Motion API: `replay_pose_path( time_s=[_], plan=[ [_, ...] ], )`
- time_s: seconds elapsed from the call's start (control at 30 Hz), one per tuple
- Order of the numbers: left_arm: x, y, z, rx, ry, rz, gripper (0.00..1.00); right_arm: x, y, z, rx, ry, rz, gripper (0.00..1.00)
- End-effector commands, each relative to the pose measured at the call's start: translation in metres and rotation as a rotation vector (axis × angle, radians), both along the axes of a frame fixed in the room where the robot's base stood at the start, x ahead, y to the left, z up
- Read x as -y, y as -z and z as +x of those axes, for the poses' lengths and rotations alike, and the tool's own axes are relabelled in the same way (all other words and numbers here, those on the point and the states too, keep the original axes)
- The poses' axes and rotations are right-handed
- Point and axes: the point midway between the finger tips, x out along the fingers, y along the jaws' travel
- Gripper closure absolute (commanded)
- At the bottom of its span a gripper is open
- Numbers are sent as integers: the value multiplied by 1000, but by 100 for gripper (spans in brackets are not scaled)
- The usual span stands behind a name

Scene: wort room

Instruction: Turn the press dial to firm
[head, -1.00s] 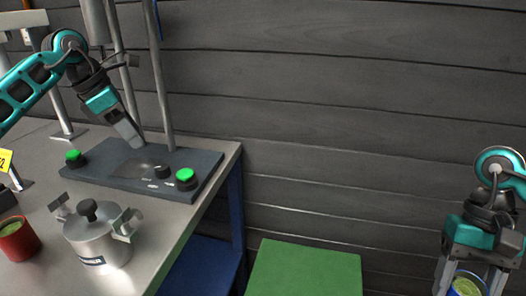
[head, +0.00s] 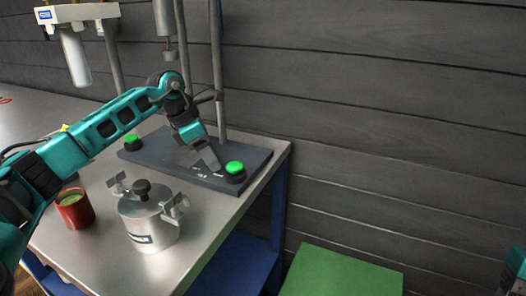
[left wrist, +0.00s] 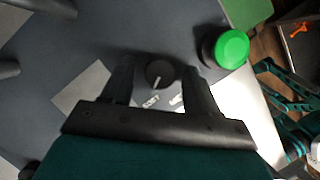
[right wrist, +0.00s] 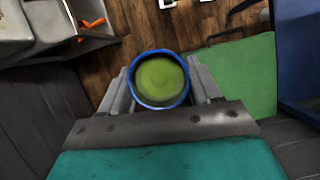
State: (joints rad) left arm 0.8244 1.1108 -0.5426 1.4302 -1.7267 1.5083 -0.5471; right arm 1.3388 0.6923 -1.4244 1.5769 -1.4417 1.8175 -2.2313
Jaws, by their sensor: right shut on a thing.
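The press dial (left wrist: 160,73) is a small black knob with a white pointer line, on the dark press base (head: 150,155). In the left wrist view its line points down and slightly left, towards a small label that seems to read SOFT; another label beside it is unclear. My left gripper (left wrist: 160,84) is open, its fingers on either side of the dial with visible gaps. In the head view the left gripper (head: 209,162) hides the dial. My right gripper (right wrist: 160,88) is shut on a blue-rimmed cup (right wrist: 137,101) with green contents.
Green buttons (head: 234,168) (head: 132,140) sit at both ends of the base. A lidded metal pot (head: 150,222) and a red cup (head: 75,212) stand in front on the steel table (head: 205,215). A green surface (head: 345,275) lies lower right.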

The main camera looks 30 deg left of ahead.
Motion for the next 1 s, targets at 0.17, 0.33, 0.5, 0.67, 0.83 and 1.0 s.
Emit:
replay_pose_path(
  time_s=[0.17, 0.33, 0.5, 0.67, 0.83, 1.0],
  plan=[
    [0, 0, 0, 0, 0, 0, 58, 0, 0, 0, 0, 0, 0, 73],
    [0, 0, 0, 0, 0, 0, 75, 0, 0, 0, 0, 0, 0, 73],
    [0, 0, 0, -1, 0, -1, 91, 0, 0, 0, 0, 0, 0, 73],
    [0, -1, 0, 0, -3, 0, 94, 0, -1, 0, 0, 0, 0, 73],
    [0, -1, -1, -2, -37, 0, 94, 0, -3, 0, 0, 0, 0, 73],
    [1, -2, -1, -2, -125, 2, 94, 0, -8, 0, 0, 0, 0, 73]
  ],
)
